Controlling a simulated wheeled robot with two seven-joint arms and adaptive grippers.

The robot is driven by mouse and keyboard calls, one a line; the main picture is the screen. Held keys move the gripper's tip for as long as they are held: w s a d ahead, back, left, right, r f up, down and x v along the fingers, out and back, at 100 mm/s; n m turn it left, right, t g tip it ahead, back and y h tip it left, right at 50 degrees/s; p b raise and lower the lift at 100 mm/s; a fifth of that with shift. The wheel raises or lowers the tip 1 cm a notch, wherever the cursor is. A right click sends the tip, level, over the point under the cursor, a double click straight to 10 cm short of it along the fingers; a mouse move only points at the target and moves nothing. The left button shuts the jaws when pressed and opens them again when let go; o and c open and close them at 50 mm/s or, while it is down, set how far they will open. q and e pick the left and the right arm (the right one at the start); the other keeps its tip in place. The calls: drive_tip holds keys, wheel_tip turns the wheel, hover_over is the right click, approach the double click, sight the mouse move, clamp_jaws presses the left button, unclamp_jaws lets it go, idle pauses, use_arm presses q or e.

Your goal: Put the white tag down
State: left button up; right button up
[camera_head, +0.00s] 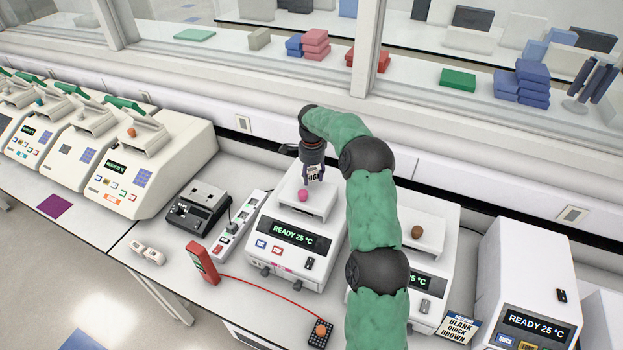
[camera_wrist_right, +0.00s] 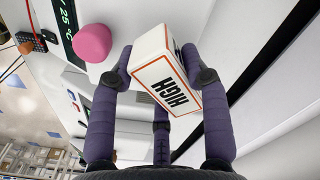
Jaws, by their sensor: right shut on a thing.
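The white tag is a small block with a red-orange border and the word HIGH, clearest in the right wrist view (camera_wrist_right: 150,52). My right gripper (camera_wrist_right: 157,65) is shut on it, with fingers on both sides. In the head view my right gripper (camera_head: 314,178) points down over the rear top of a white thermal cycler (camera_head: 287,255) that reads READY 25 °C. The tag (camera_head: 313,171) looks small there, and I cannot tell whether it touches the cycler. A pink knob (camera_head: 303,195) is close beside it. My left gripper is not in view.
A second cycler with a brown knob (camera_head: 417,232) stands right, partly hidden by my right arm. A power strip (camera_head: 238,225) and a dark-topped device (camera_head: 198,208) stand left. A printed card (camera_head: 459,327) is at the lower right. A window wall runs behind.

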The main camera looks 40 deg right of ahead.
sight(312, 181)
wheel_tip(312, 181, down, 2)
drive_tip(key=shift+f+p, duration=0.1)
drive_tip(key=shift+p, duration=0.35)
drive_tip(key=shift+f, duration=0.2)
drive_tip(key=shift+f+b, duration=0.2)
drive_tip(key=shift+b, duration=0.1)
drive_tip(key=o, duration=1.1)
drive_tip(key=shift+o, duration=0.2)
drive_tip(key=shift+r, duration=0.1)
